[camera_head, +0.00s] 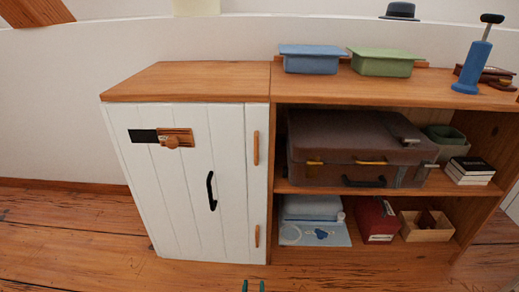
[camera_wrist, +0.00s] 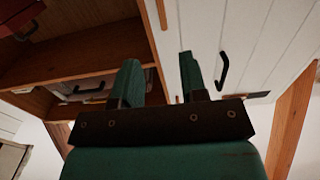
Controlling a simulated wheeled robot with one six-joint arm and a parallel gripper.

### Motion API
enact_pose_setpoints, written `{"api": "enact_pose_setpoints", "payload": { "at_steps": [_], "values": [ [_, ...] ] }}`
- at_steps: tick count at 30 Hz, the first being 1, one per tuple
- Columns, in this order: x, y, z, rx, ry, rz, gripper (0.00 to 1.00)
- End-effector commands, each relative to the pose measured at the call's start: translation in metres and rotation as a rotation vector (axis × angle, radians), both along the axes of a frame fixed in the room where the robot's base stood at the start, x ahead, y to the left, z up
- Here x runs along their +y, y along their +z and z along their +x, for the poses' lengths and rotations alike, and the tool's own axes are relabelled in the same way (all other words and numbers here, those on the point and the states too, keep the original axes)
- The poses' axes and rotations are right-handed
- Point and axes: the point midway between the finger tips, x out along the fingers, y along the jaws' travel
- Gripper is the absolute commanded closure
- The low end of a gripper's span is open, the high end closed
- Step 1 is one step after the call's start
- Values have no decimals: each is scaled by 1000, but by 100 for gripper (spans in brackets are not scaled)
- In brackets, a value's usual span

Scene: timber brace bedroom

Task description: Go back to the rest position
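My gripper (camera_wrist: 158,66) shows in the wrist view as two green fingers on a dark bracket. The fingers stand apart with nothing between them. The white plank cabinet door (camera_head: 185,190) looks closed. It has a black handle (camera_head: 211,190), which also appears beyond the fingers in the wrist view (camera_wrist: 223,70). My gripper touches nothing that I can see. The rest of my arm is hidden in the head view.
An open wooden shelf unit (camera_head: 390,191) on the right holds a brown suitcase (camera_head: 350,140), a red box (camera_head: 376,220) and a wooden tray (camera_head: 426,232). Blue (camera_head: 312,60) and green (camera_head: 383,63) bins and a blue pump (camera_head: 472,68) stand on top. The floor at left (camera_head: 60,235) is clear.

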Motion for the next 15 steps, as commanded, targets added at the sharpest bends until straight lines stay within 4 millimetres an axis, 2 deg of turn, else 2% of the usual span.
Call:
{"api": "enact_pose_setpoints", "payload": {
  "at_steps": [4,8,12,15],
  "values": [
    [17,14,22,66,-41,4,61],
    [37,40,63,214,-108,-3,61],
    [49,83,105,409,-158,-12,61],
    [47,120,128,546,-172,-18,61]
  ]
}}
